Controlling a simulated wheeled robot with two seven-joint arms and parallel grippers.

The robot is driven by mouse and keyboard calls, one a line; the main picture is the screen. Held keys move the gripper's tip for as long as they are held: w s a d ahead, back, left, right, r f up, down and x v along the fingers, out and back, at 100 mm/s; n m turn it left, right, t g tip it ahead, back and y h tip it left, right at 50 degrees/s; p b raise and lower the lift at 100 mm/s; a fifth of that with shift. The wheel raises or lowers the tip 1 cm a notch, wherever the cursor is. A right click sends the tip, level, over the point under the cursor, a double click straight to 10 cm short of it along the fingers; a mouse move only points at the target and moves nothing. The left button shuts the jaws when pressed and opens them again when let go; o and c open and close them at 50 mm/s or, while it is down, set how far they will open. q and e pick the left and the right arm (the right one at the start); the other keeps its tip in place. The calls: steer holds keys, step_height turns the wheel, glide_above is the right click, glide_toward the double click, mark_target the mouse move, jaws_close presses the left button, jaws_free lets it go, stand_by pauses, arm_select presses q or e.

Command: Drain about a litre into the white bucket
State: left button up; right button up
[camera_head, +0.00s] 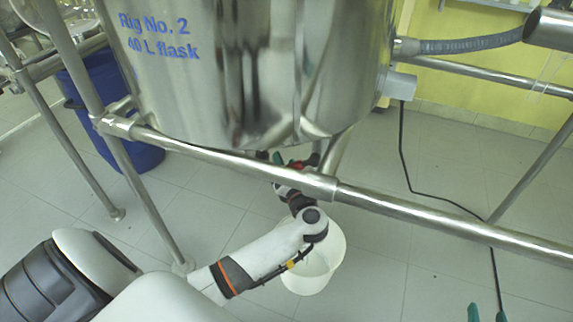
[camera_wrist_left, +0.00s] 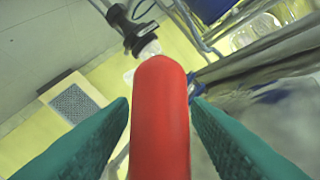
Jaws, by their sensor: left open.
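The white bucket (camera_head: 328,268) stands on the floor below the steel vessel (camera_head: 235,70), partly hidden by my left arm. My left gripper (camera_head: 290,158) is under the vessel, above the bucket in the picture. A red handle (camera_head: 299,164) shows beside its green fingers. In the left wrist view the red handle (camera_wrist_left: 160,115) lies between the open green fingers (camera_wrist_left: 160,108), with narrow gaps on both sides. The outlet itself is hidden in the head view. Green fingertips of my right gripper (camera_head: 486,313) show at the bottom right edge, apart and with nothing between them.
A steel frame rail (camera_head: 440,222) crosses in front of the vessel, above my left forearm. A blue bin (camera_head: 108,105) stands behind the frame's left leg. A black cable (camera_head: 404,150) runs down to the floor on the right. The tiled floor around the bucket looks clear.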

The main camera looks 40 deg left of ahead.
arm_select(q)
jaws_close()
